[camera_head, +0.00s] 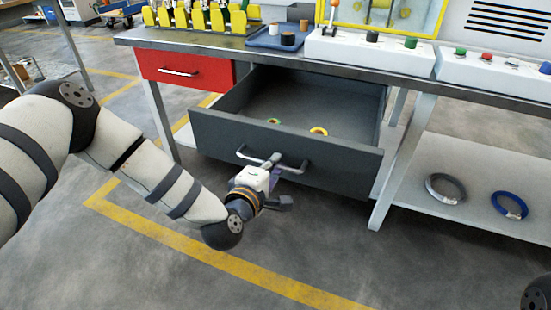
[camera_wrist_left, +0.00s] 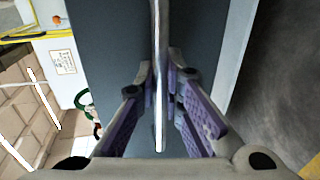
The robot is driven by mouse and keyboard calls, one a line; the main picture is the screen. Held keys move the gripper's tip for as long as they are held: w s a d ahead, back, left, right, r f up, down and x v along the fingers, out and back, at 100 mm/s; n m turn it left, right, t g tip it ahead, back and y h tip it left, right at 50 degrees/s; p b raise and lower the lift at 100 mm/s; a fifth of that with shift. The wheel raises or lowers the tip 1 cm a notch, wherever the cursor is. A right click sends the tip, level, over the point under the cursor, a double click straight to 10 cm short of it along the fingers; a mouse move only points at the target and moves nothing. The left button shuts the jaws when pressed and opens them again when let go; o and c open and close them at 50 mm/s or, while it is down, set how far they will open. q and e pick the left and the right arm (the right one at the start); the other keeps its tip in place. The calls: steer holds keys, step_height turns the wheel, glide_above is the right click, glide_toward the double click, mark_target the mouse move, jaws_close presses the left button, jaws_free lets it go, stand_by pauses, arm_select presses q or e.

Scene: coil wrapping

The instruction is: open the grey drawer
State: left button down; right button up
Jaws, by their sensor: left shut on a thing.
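The grey drawer (camera_head: 318,152) under the workbench is pulled well out, and its inside shows from above. Its metal bar handle (camera_head: 294,167) is on the front face. In the left wrist view the handle (camera_wrist_left: 158,110) runs between the two fingers of the left gripper (camera_wrist_left: 165,85). My right gripper is not in view.
A closed red drawer (camera_head: 185,71) is left of the grey one. The table leg (camera_head: 403,165) stands just right of it. A lower shelf (camera_head: 470,190) holds a grey coil (camera_head: 445,188) and a blue coil (camera_head: 509,205). The floor in front is clear.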

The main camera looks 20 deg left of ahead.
arm_select(q)
steer(key=c, duration=1.7)
jaws_free()
steer(key=v, duration=1.2)
steer(key=shift+s, duration=0.1)
steer(key=shift+d, duration=0.1)
